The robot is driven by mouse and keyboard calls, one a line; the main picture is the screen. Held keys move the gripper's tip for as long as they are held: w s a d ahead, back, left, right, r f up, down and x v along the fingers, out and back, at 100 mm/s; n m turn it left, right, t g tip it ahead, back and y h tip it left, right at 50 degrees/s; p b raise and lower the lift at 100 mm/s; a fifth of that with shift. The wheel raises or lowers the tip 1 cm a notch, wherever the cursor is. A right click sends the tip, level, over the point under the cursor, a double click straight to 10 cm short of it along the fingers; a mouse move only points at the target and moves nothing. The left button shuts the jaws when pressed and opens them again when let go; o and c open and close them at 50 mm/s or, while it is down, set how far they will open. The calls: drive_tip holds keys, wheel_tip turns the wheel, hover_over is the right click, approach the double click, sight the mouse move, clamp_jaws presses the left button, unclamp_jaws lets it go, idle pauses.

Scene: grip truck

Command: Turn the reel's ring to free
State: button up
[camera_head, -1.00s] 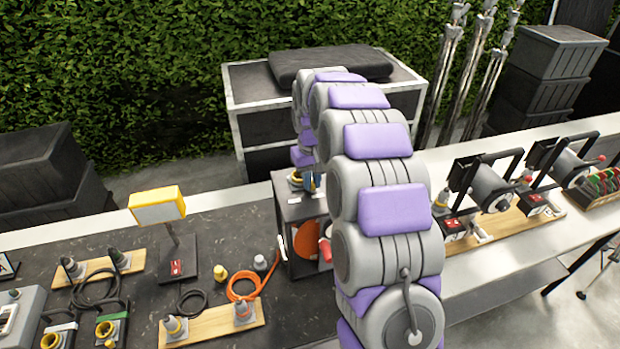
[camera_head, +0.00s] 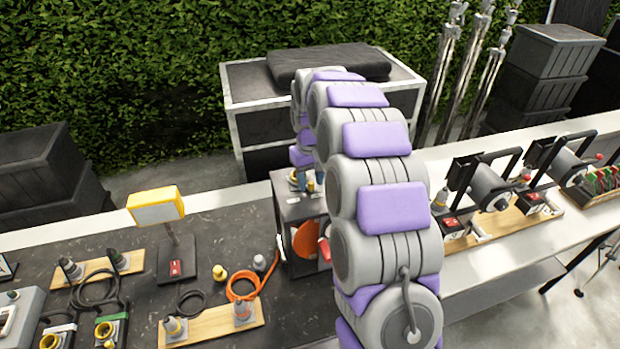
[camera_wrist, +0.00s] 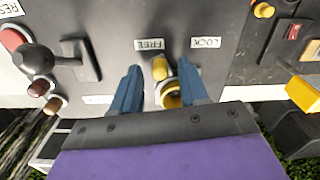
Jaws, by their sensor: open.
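The reel's ring (camera_wrist: 172,98) is yellow, with a yellow tab (camera_wrist: 160,68), on a dark panel in the wrist view. The panel carries the labels FREE (camera_wrist: 150,44) and LOCK (camera_wrist: 206,43), upside down in this view. The tab points up and a little left, nearer FREE than LOCK. My gripper (camera_wrist: 159,67) is open, its blue fingers on either side of the ring and tab. I cannot tell whether either finger touches. In the head view, my gripper is over the top of the dark reel box (camera_head: 287,212), which holds an orange disc (camera_head: 305,240); my arm hides part of it.
A grey ball-topped lever (camera_wrist: 38,60) and a red knob (camera_wrist: 14,39) stand left on the panel. Winches (camera_head: 490,188) stand at right.

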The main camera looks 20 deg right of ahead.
sight(310, 181)
wheel_tip(310, 181, up, 17)
drive_tip(key=shift+r+p, duration=0.15)
drive_tip(key=shift+p, duration=0.25)
idle(0.4)
drive_tip(key=s+a+f+b, duration=0.1)
drive_tip(key=s+f+b, duration=0.2)
drive_tip(key=s, duration=1.1)
drive_tip(key=s+a+f+m+g+b, duration=0.1)
drive_tip(key=s+a+f+b, duration=0.1)
drive_tip(key=s+f, duration=0.8)
drive_tip(key=s+a+f+b, duration=0.2)
drive_tip(key=s+f, duration=0.5)
drive_tip(key=s, duration=1.2)
drive_tip(key=shift+m+g+b, duration=0.3)
drive_tip(key=shift+g+b, duration=0.1)
drive_tip(key=shift+b, duration=0.5)
